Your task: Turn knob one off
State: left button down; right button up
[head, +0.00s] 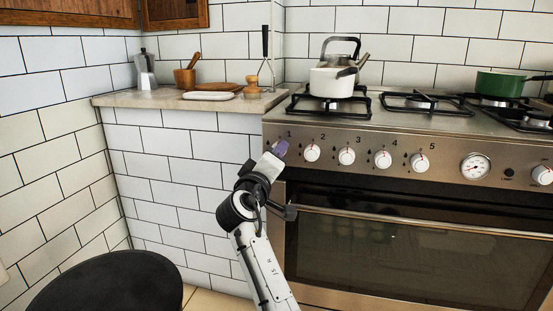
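Knob one is the leftmost place in the stove's row of knobs, below the printed "1". Knob two (312,152) is just to the right, white with a red mark. My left gripper is not in view.
More white knobs (383,159) and a dial (475,167) continue right above the oven door (420,215). A tiled counter (130,99) adjoins left. A black round surface (110,285) fills the bottom left.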

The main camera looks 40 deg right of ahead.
dwell(0.5)
jog(key=o, duration=1.1)
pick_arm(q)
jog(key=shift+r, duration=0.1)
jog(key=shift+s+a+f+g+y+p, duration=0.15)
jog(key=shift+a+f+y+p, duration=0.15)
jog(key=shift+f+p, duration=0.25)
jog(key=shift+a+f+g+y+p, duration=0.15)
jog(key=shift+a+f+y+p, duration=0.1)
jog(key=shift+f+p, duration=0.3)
pick_arm(e)
jog(key=v, duration=1)
jog(key=shift+s+a, duration=0.1)
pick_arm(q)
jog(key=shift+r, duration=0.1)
